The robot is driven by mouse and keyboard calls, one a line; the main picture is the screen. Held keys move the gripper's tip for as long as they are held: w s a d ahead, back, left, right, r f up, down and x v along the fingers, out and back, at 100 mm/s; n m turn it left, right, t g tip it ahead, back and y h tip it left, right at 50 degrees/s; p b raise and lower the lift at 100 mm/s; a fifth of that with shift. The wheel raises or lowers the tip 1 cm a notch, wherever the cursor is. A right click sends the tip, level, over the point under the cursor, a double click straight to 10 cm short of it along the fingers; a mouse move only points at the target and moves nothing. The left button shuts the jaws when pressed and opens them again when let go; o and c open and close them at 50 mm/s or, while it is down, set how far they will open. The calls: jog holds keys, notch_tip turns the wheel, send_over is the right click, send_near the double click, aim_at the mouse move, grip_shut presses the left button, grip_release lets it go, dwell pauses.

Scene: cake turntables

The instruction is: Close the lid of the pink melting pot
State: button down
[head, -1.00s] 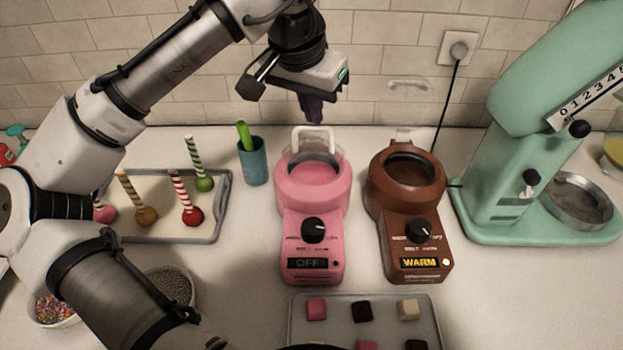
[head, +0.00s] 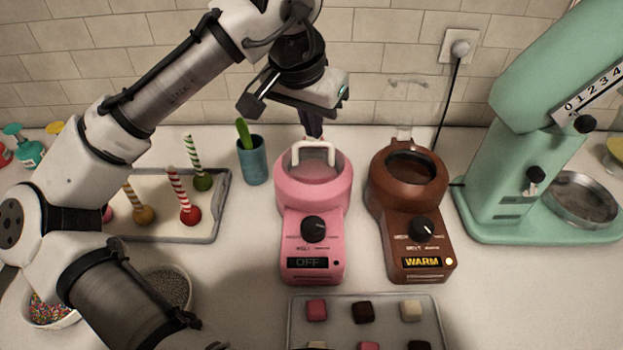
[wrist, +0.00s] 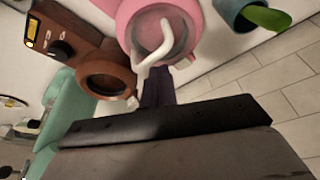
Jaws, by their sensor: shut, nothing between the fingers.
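The pink melting pot (head: 313,215) stands on the counter, its display reading OFF. Its clear lid (head: 314,170) with a white handle (head: 314,150) lies over the round opening; I cannot tell whether its rim is fully seated. In the wrist view the pink pot (wrist: 128,14) and white handle (wrist: 154,57) show near the fingers. My gripper (head: 313,130) is shut and empty, pointing down just behind the handle at the pot's back edge. In the wrist view the dark fingers (wrist: 157,88) are together beside the handle; contact is unclear.
A brown melting pot (head: 407,190) stands close on the right, its clear lid raised, display reading WARM. A blue cup (head: 253,160) and a tray of cake pops (head: 222,215) are left. A chocolate tray (head: 297,320) is in front, a green mixer (head: 500,190) far right.

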dwell(0.3)
jog(key=shift+s+f, duration=0.45)
jog(key=shift+f, duration=0.1)
notch_tip(320, 180, up, 6)
jog(key=p, duration=0.5)
jog(key=shift+r, duration=0.1)
